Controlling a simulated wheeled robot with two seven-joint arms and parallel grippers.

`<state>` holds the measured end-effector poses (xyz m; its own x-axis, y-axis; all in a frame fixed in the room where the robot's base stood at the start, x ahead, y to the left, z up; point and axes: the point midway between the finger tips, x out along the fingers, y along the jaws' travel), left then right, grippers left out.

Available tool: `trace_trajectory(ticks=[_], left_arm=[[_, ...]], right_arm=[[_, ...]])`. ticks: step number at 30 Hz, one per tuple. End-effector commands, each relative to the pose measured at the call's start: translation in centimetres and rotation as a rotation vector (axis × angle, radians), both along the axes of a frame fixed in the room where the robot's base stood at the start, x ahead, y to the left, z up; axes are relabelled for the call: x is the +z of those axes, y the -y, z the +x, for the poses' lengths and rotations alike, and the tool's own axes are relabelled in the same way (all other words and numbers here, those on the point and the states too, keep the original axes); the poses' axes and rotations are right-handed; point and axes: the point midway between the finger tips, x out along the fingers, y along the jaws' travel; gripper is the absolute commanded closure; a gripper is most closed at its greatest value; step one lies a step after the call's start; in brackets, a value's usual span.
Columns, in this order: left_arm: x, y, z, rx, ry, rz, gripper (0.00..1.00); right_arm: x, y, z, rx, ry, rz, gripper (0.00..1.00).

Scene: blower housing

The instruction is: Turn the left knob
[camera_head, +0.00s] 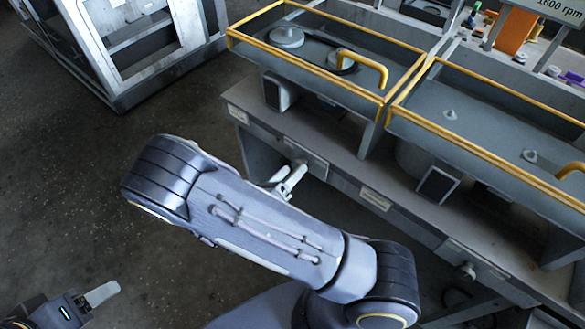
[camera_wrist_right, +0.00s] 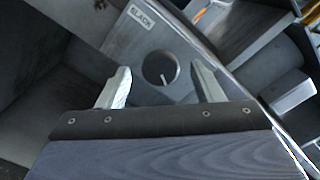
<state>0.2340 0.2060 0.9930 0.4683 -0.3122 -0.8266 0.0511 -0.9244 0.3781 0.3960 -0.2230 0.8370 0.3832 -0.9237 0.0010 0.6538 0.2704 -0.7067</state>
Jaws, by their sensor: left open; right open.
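The left knob (camera_wrist_right: 160,68) is a round dark grey dial with a white pointer line, on a grey panel beside a label reading "BLACK" (camera_wrist_right: 142,17). In the right wrist view it shows between the two pale fingers of my open right gripper (camera_wrist_right: 160,85), with a gap on each side. In the head view my right gripper (camera_head: 290,180) is at the front panel of the bench, and the knob itself cannot be made out there. My left gripper (camera_head: 102,293) is low at the left, open, empty and far from the panel; one pale finger shows.
A second knob (camera_head: 466,271) sits on the front panel further right. Yellow-edged grey trays (camera_head: 335,75) with yellow handles stand on the bench (camera_head: 345,165). A grey metal frame (camera_head: 125,95) stands at the upper left. The floor left of my arm is clear.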

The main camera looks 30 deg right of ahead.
Motion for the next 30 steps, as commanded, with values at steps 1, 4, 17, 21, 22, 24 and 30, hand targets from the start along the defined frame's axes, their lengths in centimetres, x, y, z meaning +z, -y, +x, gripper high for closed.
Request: trace_trajectory(ticks=[1, 4, 17, 21, 22, 24, 30], left_arm=[[0.13, 0.00, 0.00, 0.000, 0.000, 0.000, 0.40], [0.18, 0.00, 0.00, 0.000, 0.000, 0.000, 0.40], [0.17, 0.00, 0.00, 0.000, 0.000, 0.000, 0.40], [0.17, 0.01, 0.00, 0.000, 0.000, 0.000, 0.40], [0.17, 0.01, 0.00, 0.000, 0.000, 0.000, 0.40], [0.17, 0.01, 0.00, 0.000, 0.000, 0.000, 0.40], [0.02, 0.00, 0.00, 0.000, 0.000, 0.000, 0.40]], right_arm=[[0.06, 0.52, 0.17, -0.001, -0.001, -0.001, 0.40], [0.02, 1.13, 0.41, -0.001, -0.001, 0.000, 0.40], [-0.03, 1.30, 0.49, 0.000, -0.001, 0.001, 0.58], [-0.03, 1.29, 0.49, 0.000, -0.001, 0.001, 0.76], [-0.03, 1.29, 0.49, 0.000, -0.001, 0.001, 0.80], [-0.02, 1.28, 0.49, 0.000, -0.001, 0.001, 0.84], [-0.07, 1.28, 0.49, 0.000, 0.018, 0.009, 0.84]])
